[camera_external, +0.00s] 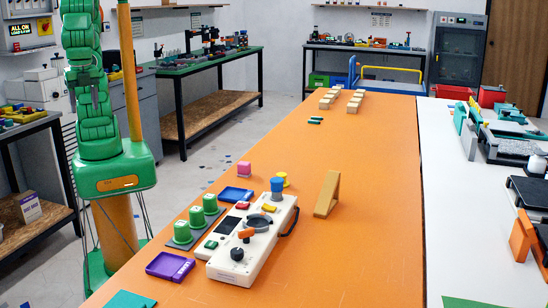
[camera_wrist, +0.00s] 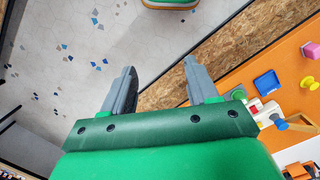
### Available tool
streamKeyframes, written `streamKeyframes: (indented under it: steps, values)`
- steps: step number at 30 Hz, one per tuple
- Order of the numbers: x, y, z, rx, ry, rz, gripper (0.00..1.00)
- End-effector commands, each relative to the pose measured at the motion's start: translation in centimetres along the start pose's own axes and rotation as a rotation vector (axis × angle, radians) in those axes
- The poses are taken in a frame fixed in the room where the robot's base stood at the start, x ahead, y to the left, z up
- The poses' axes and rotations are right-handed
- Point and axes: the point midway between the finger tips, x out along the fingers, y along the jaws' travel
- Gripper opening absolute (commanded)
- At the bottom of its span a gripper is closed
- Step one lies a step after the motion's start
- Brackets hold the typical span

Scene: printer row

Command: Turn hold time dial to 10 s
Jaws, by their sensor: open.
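The white control unit (camera_external: 262,250) lies on the orange table. It carries a black round knob (camera_external: 237,254), a dark grey ring-shaped part (camera_external: 259,221), an orange handle (camera_external: 246,234), small coloured buttons and a blue knob (camera_external: 277,185). No label or scale is readable, so I cannot tell which part is the hold time dial or its setting. In the wrist view, my gripper (camera_wrist: 160,68) is open and empty over the floor beside the table, apart from the unit. The unit's blue knob (camera_wrist: 282,125) shows at the right edge.
Green cylinders (camera_external: 196,219), a blue tray (camera_external: 236,195) and a purple tray (camera_external: 170,266) lie left of the unit. A tan wedge-shaped stand (camera_external: 327,195) stands to its right. Wooden blocks (camera_external: 341,97) sit farther back. Much of the orange table is clear.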

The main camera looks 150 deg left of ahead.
Motion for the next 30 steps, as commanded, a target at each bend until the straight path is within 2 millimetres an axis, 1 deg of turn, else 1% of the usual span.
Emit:
streamKeyframes:
  steps: [1,4,6,11,12,14,20,21,30]
  values:
    - [-0.6,0.8,-1.4,-0.028,0.002,0.009,0.59]
    - [-1.8,2.2,-3.7,-0.092,0.011,0.027,0.59]
    - [-2.5,2.8,-5.4,-0.130,0.012,0.037,0.59]
    - [-3.7,3.6,-9.2,-0.210,0.012,0.052,0.59]
    - [-3.9,3.8,-10.2,-0.231,0.012,0.056,0.59]
    - [-4.3,4.0,-11.6,-0.263,0.011,0.061,0.59]
    - [-5.2,4.6,-16.4,-0.373,0.008,0.081,0.59]
    - [-5.4,4.7,-17.5,-0.396,0.009,0.085,0.59]
    - [-5.9,4.6,-24.9,-0.578,0.004,0.113,0.59]
